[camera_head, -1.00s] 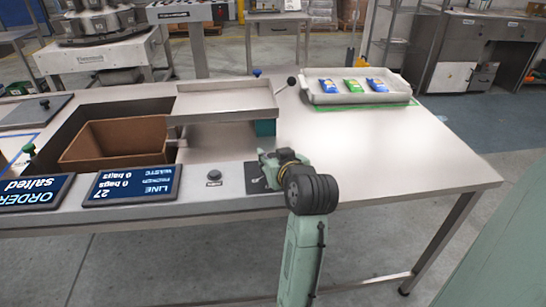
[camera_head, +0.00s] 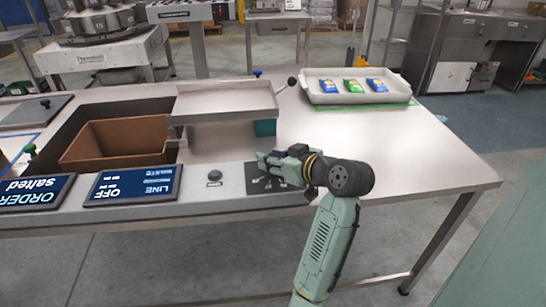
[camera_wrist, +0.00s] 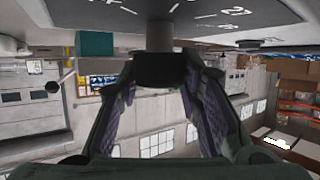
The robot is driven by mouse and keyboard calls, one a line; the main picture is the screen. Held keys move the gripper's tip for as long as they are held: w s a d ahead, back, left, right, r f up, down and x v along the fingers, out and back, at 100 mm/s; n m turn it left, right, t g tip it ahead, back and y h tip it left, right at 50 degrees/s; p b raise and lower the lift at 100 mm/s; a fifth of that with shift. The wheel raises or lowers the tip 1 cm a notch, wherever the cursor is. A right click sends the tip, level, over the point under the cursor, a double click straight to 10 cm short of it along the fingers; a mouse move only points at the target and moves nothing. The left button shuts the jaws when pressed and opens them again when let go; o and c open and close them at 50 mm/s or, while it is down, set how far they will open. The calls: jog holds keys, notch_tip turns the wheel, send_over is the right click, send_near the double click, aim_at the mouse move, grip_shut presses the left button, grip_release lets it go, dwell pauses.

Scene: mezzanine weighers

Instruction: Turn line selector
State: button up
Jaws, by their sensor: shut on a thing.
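The line selector is a dark plate (camera_head: 256,183) with white markings at the front edge of the steel table. In the wrist view the plate (camera_wrist: 205,14) is at the top, upside down, with its black knob (camera_wrist: 160,69) hanging from a pale shaft. My gripper (camera_head: 273,160) is at the plate with its jaws shut on the knob; the knob sits between the fingertips in the wrist view. In the head view my gripper hides the knob. The LINE display (camera_head: 133,186), left of the plate, reads upside down "OFF".
A black button (camera_head: 214,176) is just left of the plate. An order display (camera_head: 36,193) reads "salted". A cardboard box (camera_head: 116,141) sits in the table well; a steel tray (camera_head: 225,98) stands beside it. A white tray (camera_head: 357,97) holds three bags.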

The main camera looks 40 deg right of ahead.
jog(key=n+y, duration=0.3)
jog(key=y, duration=0.1)
jog(key=shift+d+r+n+g, duration=0.1)
jog(key=shift+d+n+g, duration=0.05)
jog(key=shift+n+g, duration=0.25)
jog(key=n+g+y, duration=0.1)
jog(key=n+y, duration=0.1)
jog(key=y, duration=0.1)
jog(key=shift+r+n, duration=0.1)
jog(key=shift+n, duration=0.2)
jog(key=n+g+y+p, duration=0.1)
jog(key=n+g+y, duration=0.1)
jog(key=n, duration=0.1)
jog(key=shift+g+y, duration=0.4)
jog(key=shift+n+g+y, duration=0.6)
jog(key=shift+n+g, duration=0.3)
jog(key=o, duration=1.2)
jog(key=shift+f, duration=0.2)
jog(key=v, duration=1.2)
jog(key=shift+w, duration=0.15)
